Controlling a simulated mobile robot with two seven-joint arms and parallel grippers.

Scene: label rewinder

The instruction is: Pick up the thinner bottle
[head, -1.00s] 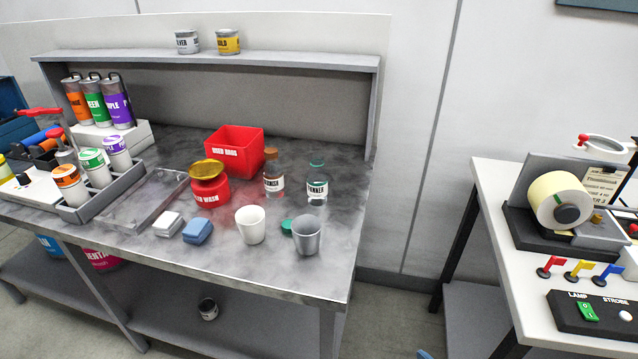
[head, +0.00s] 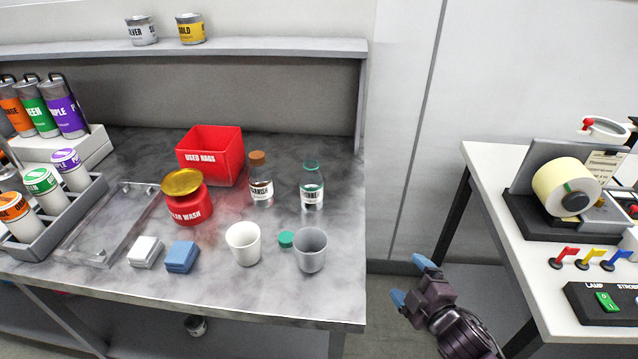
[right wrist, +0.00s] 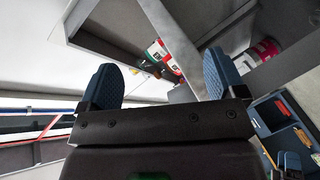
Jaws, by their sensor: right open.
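The thinner bottle (head: 312,188) is clear glass with a white label and a green-rimmed top. It stands upright on the grey bench, right of the cork-stoppered varnish bottle (head: 261,182). A small green cap (head: 286,239) lies in front of it, beside a grey cup (head: 311,252). My right gripper (head: 412,284) is open and empty, off the bench's right edge, to the right of and nearer than the bottle. Its blue fingers also show apart in the right wrist view (right wrist: 160,80), where I cannot make out the bottle. My left gripper is not in view.
A white cup (head: 244,245), the red wash can (head: 188,205) and a red rag bin (head: 241,158) stand near the bottles. A shelf (head: 200,48) runs along the back. A white table (head: 487,170) stands at right, across a floor gap.

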